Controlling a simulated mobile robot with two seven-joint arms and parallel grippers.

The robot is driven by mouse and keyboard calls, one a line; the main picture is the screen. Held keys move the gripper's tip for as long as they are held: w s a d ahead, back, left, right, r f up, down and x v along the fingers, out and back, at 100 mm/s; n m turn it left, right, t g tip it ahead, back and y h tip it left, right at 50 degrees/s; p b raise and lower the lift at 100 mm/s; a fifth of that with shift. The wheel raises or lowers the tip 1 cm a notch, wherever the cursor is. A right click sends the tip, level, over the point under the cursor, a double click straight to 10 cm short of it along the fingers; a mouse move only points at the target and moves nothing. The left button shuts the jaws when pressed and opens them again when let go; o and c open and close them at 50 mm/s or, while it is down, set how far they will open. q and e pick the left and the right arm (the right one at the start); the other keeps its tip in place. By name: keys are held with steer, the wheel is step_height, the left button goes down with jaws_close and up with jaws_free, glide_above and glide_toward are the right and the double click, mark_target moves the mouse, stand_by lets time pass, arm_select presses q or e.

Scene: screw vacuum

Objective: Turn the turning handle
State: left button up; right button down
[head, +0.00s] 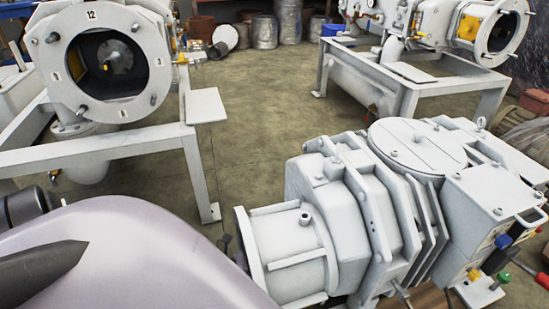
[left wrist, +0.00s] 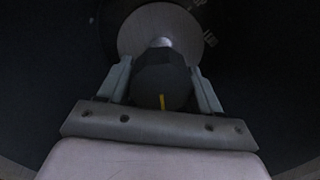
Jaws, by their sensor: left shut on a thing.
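In the left wrist view, my left gripper (left wrist: 162,92) has its two grey fingers on either side of a dark, many-sided knob (left wrist: 155,72), which looks like the turning handle, and is shut on it. A yellow mark (left wrist: 162,102) shows on the knob's near face. The knob sits on a short pale shaft in front of a round grey disc (left wrist: 190,30), inside a dark round hollow. In the head view neither gripper shows; a large smooth lilac part, which looks like my own arm, fills the lower left. My right gripper is in neither view.
A white machine with a round open port (head: 68,95) marked 12 stands at left on a white frame (head: 95,143). A large pale pump (head: 335,200) fills the lower right. Another machine (head: 428,35) stands behind it. Barrels (head: 265,32) line the back; bare floor (head: 255,100) lies between.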

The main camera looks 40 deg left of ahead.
arm_select(q)
steer(key=shift+s+a, duration=0.1)
steer(key=shift+a, duration=0.05)
steer(key=o, duration=1)
steer(key=shift+c, duration=0.2)
steer(key=v, duration=0.7)
steer(key=shift+p, duration=0.35)
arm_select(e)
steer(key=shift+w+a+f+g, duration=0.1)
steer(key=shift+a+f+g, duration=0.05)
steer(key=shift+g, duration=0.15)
